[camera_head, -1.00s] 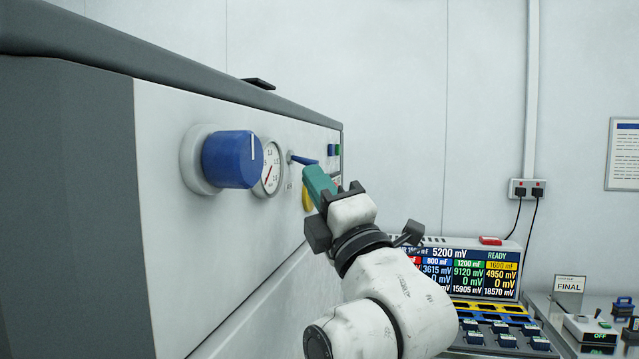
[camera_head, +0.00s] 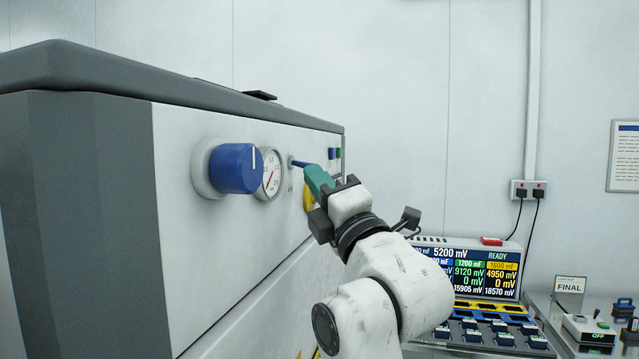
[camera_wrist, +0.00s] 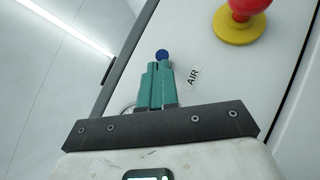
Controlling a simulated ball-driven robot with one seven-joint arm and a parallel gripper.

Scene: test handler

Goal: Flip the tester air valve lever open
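The air valve lever (camera_head: 299,163) is a short blue handle on the white front panel, just right of the round gauge. It sticks out from the panel towards my gripper (camera_head: 310,172). My gripper's green fingers are together, with only a thin line between them in the wrist view (camera_wrist: 158,66). The lever's blue round end (camera_wrist: 162,54) shows just past the fingertips there. I cannot tell whether they touch. An "AIR" label (camera_wrist: 193,78) lies right of the fingers in the wrist view. The fingers partly hide the panel around the lever.
A large blue knob (camera_head: 236,168) and a gauge (camera_head: 271,173) sit left of the lever. A red button on a yellow base (camera_wrist: 240,25) is close by on the panel. A display (camera_head: 478,272) and a bench (camera_head: 560,335) stand at right.

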